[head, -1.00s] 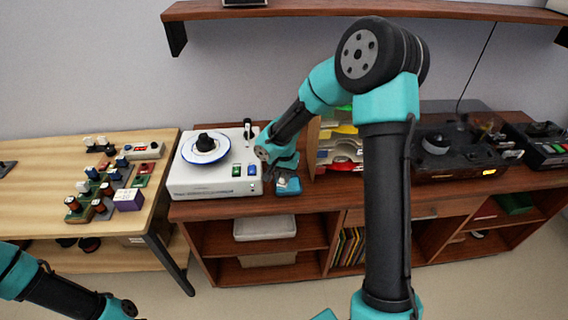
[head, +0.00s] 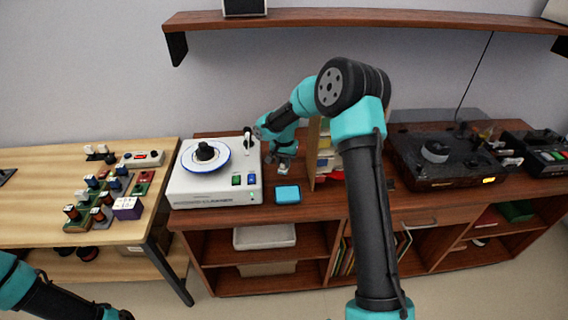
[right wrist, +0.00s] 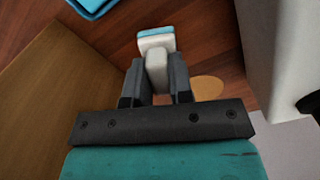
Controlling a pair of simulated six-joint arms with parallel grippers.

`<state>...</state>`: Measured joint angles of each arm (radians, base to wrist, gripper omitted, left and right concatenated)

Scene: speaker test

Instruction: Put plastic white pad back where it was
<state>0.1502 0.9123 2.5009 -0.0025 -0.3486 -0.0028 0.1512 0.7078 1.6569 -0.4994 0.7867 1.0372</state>
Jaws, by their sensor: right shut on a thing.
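My right gripper (head: 284,168) is behind the blue tray (head: 287,194) on the brown cabinet, right of the white turntable (head: 215,192). It is shut on a small white pad (right wrist: 157,72), gripped by its narrow white part. The pad's wider far end is white with a light blue edge and sticks out past the fingertips. In the head view the white pad (head: 283,170) is small and partly hidden by the gripper. The blue tray also shows at the top left of the right wrist view (right wrist: 93,6). My left gripper is outside the frame, with only its arm at the lower left.
The turntable's white side (right wrist: 276,50) stands right of my gripper in the wrist view. A wooden divider (right wrist: 45,90) stands on the left. A tan oval patch (right wrist: 207,88) lies on the dark wood between them. A dark turntable (head: 450,160) is further right.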

